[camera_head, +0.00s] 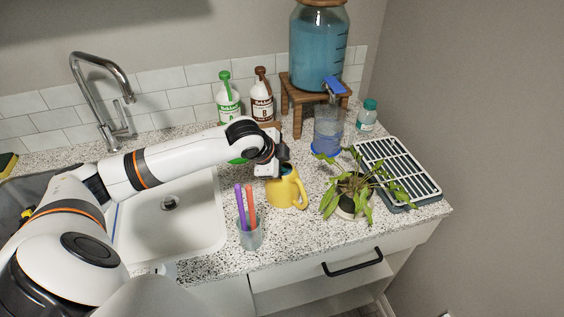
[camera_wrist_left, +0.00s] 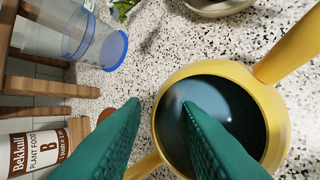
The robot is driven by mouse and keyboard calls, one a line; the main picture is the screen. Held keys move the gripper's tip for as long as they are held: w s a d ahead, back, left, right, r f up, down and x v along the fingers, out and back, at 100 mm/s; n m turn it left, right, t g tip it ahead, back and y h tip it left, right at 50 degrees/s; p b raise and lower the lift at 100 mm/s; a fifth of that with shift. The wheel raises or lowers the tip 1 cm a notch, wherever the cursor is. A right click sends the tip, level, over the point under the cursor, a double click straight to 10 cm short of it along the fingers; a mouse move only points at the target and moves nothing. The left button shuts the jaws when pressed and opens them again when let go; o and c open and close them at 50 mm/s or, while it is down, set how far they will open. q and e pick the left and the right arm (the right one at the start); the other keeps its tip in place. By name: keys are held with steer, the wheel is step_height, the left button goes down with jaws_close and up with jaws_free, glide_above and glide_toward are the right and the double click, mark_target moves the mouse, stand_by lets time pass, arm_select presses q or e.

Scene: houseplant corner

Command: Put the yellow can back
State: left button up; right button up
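The yellow can (camera_head: 285,192) stands upright on the speckled counter, between the cup of markers and the potted plant. In the left wrist view the can (camera_wrist_left: 277,110) is seen from above, with a dark inside and a yellow arm-like part reaching to the upper right. My left gripper (camera_head: 281,160) is right above the can. Its two green fingers (camera_wrist_left: 163,104) are apart, one over the opening and one outside the rim, with the near rim between them. I see no clear contact with the rim. My right gripper is not in view.
A clear cup with markers (camera_head: 250,236) stands in front, left of the can. A potted plant (camera_head: 346,206) and slatted rack (camera_head: 398,172) are to the right. Behind are a clear vessel (camera_head: 328,130), wooden stand (camera_head: 297,100) and plant-food bottles (camera_head: 262,100). The sink (camera_head: 190,230) is left.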

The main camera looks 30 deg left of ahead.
arm_select(q)
steer(key=v, duration=1.2)
steer(key=shift+r+b, duration=0.15)
steer(key=shift+b, duration=0.3)
